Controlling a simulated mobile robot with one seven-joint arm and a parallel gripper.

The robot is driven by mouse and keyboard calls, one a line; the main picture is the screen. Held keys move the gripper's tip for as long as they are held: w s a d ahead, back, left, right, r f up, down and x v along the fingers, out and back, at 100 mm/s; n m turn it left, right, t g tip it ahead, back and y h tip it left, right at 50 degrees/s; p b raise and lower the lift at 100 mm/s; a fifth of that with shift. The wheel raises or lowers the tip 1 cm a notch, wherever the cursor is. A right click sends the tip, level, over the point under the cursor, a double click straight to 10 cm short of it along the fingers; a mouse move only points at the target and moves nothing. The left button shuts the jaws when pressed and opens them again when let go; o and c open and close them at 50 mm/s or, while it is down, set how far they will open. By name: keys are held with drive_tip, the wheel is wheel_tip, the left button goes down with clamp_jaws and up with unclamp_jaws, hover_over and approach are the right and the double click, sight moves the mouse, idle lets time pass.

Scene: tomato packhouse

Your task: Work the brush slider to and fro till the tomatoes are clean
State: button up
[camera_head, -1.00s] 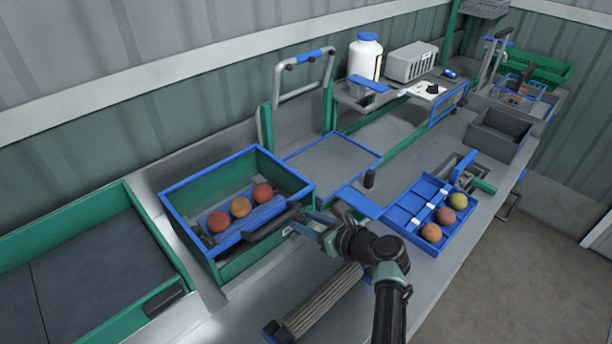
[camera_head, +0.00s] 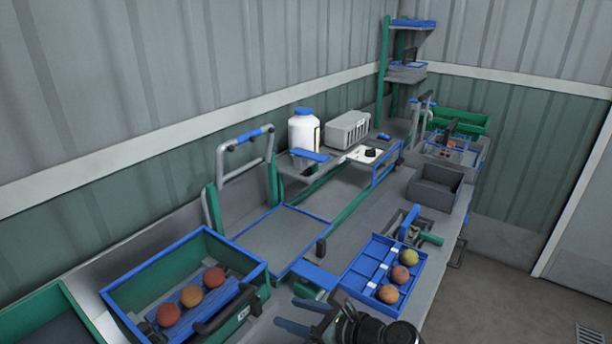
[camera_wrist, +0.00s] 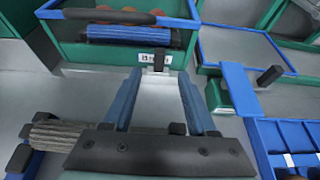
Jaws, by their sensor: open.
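A green box with a blue rim (camera_head: 138,270) stands at the lower left of the head view. Three orange-red tomatoes (camera_head: 190,297) lie in a row in it on a blue bed. A black handle (camera_head: 224,309), apparently the brush slider's, lies along its front side. The handle also shows at the top of the wrist view (camera_wrist: 108,15), above a blue ribbed bar (camera_wrist: 130,36). My gripper (camera_head: 287,312) is open and empty, in front of the box and apart from the handle. In the wrist view its blue fingers (camera_wrist: 161,82) point at the box's labelled front.
A blue tray (camera_head: 350,282) with three more tomatoes stands to the right. A flat blue-rimmed plate (camera_head: 283,236) lies behind. A grey ribbed roller (camera_wrist: 62,135) lies left of my gripper. A white bottle (camera_head: 303,135) and a grey bin (camera_head: 435,187) stand farther back.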

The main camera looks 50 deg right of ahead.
drive_tip(key=shift+v, duration=1.6)
drive_tip(key=shift+w, duration=0.1)
